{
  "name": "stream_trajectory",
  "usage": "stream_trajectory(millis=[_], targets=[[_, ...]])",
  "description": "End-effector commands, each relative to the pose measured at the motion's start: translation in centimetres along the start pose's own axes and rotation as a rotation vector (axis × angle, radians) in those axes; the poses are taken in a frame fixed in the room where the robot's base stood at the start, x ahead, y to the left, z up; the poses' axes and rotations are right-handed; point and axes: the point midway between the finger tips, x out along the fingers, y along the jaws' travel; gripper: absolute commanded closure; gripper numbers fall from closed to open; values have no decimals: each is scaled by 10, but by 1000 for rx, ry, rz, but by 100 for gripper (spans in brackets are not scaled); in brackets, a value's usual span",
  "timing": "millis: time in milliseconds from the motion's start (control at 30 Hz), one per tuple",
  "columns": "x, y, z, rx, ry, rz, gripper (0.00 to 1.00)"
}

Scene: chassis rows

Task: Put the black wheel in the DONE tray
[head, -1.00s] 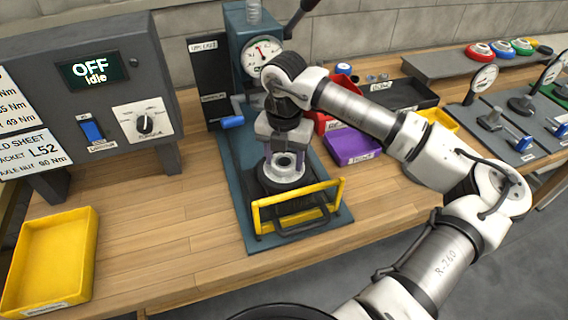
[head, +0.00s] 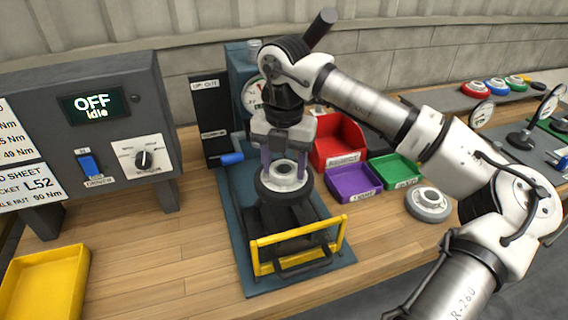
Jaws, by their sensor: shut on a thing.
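The black wheel (head: 285,191), a dark tyre around a silver hub, is at the blue press stand. My gripper (head: 284,164) points down from above with its fingers on either side of the hub, shut on the wheel. The wheel is level and appears raised over the black fixture (head: 291,219), though the exact gap is hard to judge. A yellow tray (head: 45,287) lies at the lower left, empty and cut by the picture edge. I cannot read DONE on any tray.
The yellow guard frame (head: 298,240) stands in front of the fixture. A red bin (head: 338,143), purple tray (head: 353,182) and green tray (head: 396,171) stand right of the press, near a grey wheel (head: 428,205). The control box (head: 100,125) stands left. Bench between press and yellow tray is clear.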

Motion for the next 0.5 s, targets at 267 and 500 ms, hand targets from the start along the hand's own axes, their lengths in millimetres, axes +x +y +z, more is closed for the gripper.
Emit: stream_trajectory(millis=[267,500], targets=[[-16,0,0,1,-3,0,81],[-29,0,0,1,-2,0,81]])
